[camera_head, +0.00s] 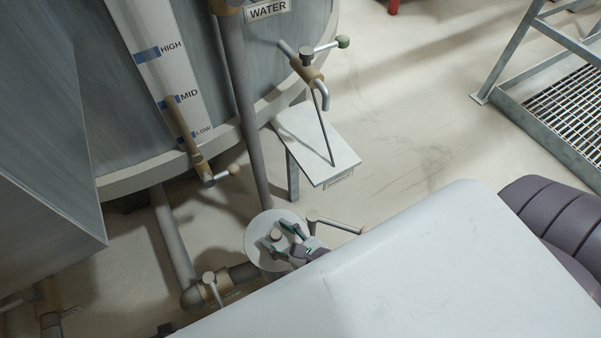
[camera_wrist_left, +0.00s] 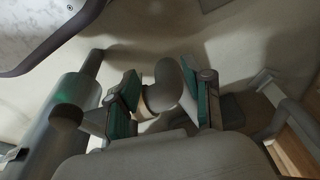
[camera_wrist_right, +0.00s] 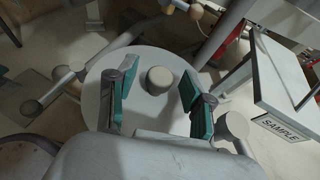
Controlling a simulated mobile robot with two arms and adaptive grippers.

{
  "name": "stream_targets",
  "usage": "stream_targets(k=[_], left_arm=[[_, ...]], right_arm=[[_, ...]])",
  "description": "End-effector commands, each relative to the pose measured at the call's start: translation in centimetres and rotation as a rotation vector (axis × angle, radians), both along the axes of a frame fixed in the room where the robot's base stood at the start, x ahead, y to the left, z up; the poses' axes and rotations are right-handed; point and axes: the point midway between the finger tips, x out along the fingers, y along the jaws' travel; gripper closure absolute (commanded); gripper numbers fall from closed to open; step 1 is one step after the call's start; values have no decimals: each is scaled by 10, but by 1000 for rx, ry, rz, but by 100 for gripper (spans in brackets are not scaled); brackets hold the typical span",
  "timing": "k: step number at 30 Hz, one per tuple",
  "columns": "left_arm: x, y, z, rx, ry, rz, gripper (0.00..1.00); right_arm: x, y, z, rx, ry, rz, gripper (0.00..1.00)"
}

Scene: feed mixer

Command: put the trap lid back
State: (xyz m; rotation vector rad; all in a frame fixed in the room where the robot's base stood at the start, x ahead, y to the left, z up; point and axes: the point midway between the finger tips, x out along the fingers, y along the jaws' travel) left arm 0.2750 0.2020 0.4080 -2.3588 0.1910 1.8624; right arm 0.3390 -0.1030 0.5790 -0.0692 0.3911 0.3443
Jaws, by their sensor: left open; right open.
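The trap lid (camera_head: 258,238) is a round pale disc with a short grey knob, low in the middle of the head view. In the right wrist view the lid (camera_wrist_right: 139,78) lies ahead with its knob (camera_wrist_right: 159,79) between my fingers. I cannot tell whether it is fully seated, as its underside is hidden. My right gripper (camera_head: 282,238) is over the lid, open, with a finger on either side of the knob and gaps to it. My left gripper (camera_wrist_left: 167,100) is open in the left wrist view; a rounded grey-brown piece, perhaps a pipe end, shows between or beyond its fingers.
A pipe with a valve (camera_head: 211,282) runs beside the lid on the left. A lever handle (camera_head: 338,226) is close on its right. A small sample shelf (camera_head: 318,140) stands behind, below a tap (camera_head: 312,72). The large tank (camera_head: 200,60) fills the back left.

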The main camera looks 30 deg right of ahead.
Motion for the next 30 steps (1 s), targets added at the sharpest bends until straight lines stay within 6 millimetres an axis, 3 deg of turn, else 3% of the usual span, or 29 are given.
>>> stream_targets(k=[2, 4, 13, 21, 30], left_arm=[[1, 0, 2, -1, -5, 0, 49], [-2, 2, -11, 3, 6, 0, 49], [-2, 1, -11, 2, 5, -2, 49], [7, 0, 25, -1, -18, 2, 49], [7, 0, 42, -1, -23, 3, 49]], right_arm=[[0, 0, 4, 0, 0, 0, 49], [0, 0, 11, 1, -1, 0, 49], [-60, -21, 31, 0, 6, -1, 49], [-94, -34, 46, 2, 2, -3, 49], [-104, -38, 53, 0, 0, 0, 49]])
